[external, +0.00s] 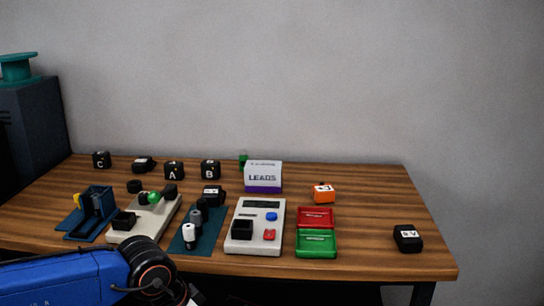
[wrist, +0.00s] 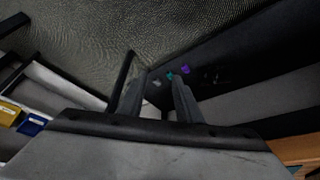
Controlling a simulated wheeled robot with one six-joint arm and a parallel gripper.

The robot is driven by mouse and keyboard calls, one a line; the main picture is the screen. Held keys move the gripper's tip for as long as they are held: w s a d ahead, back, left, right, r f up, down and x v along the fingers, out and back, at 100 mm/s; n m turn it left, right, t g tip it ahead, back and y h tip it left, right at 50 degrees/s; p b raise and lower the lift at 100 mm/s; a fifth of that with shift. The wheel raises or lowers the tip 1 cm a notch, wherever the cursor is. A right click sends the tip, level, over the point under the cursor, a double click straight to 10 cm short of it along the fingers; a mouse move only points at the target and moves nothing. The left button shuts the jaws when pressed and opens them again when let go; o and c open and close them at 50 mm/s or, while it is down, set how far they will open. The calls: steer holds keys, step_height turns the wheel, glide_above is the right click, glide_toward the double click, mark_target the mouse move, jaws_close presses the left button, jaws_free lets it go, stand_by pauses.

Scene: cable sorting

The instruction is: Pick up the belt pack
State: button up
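No item is readably marked as the belt pack, and I cannot tell for sure which one it is. Small black boxes with white labels are candidates: one (external: 408,238) alone at the table's right end, one (external: 213,196) near the middle, one (external: 143,164) at the back left. Black blocks lettered C (external: 101,160), A (external: 174,171) and B (external: 210,170) stand along the back. In the wrist view my gripper (wrist: 157,95) has its fingers apart with nothing held between them. It points away from the tabletop items. My blue arm is at the lower left of the external view.
The wooden table (external: 365,205) holds a LEADS box (external: 263,177), an orange box (external: 324,194), red (external: 316,212) and green (external: 316,238) trays, a pale device (external: 240,246) and a blue stand (external: 89,225). Its right part is mostly clear. Yellow (wrist: 9,113) and blue (wrist: 32,124) items show at the wrist view's left.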

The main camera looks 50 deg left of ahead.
stand_by(0.3)
steer(key=o, duration=0.4)
